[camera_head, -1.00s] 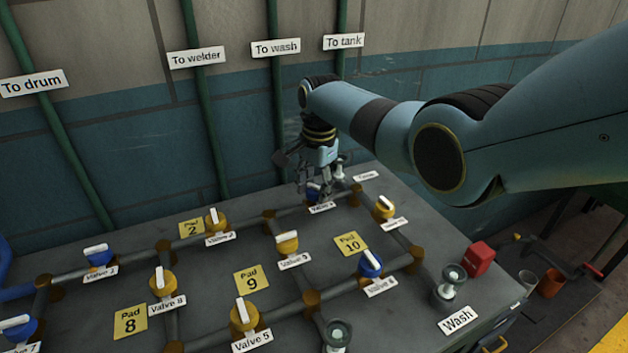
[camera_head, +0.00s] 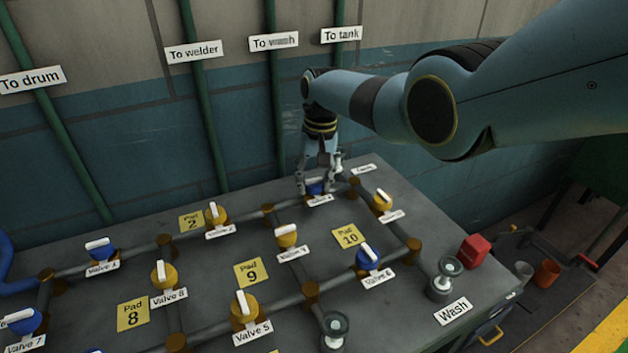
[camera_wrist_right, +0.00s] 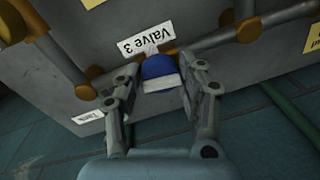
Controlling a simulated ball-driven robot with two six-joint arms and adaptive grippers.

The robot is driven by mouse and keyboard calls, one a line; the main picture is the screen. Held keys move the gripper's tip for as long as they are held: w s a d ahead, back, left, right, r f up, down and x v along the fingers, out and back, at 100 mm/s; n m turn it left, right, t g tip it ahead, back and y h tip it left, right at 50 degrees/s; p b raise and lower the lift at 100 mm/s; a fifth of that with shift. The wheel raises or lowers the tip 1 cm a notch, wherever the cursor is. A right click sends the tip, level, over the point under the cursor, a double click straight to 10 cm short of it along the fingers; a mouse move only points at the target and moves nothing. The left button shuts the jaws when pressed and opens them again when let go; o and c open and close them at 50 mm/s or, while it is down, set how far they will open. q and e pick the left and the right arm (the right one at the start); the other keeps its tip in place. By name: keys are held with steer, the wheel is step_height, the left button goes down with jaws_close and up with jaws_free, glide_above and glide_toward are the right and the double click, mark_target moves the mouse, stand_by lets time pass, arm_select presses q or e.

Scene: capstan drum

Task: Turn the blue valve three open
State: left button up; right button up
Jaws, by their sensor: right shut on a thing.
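Valve three is a blue knob (camera_head: 316,187) with a white bar handle, on the far pipe of the grey bench in the head view. Its label (camera_wrist_right: 147,41) reads "Valve 3" in the right wrist view. There the blue knob (camera_wrist_right: 158,66) and its white bar (camera_wrist_right: 162,83) sit between the two fingers. My right gripper (camera_head: 316,184) comes down onto the valve from above and is shut on it. In the wrist view the right gripper (camera_wrist_right: 162,88) has a finger on each side of the bar. The fingers partly hide the valve in the head view. My left gripper is out of view.
Yellow valves (camera_head: 383,202) and other blue valves (camera_head: 368,257) stand along the pipes nearby. A red block (camera_head: 474,251) and a Wash fitting (camera_head: 445,280) are at the bench's right end.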

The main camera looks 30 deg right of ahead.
mark_target(319, 179)
steer(key=shift+n, duration=0.9)
steer(key=o, duration=1.1)
steer(key=shift+o, duration=0.2)
step_height(319, 179, up, 12)
steer(key=d, duration=0.1)
steer(key=shift+s, duration=0.15)
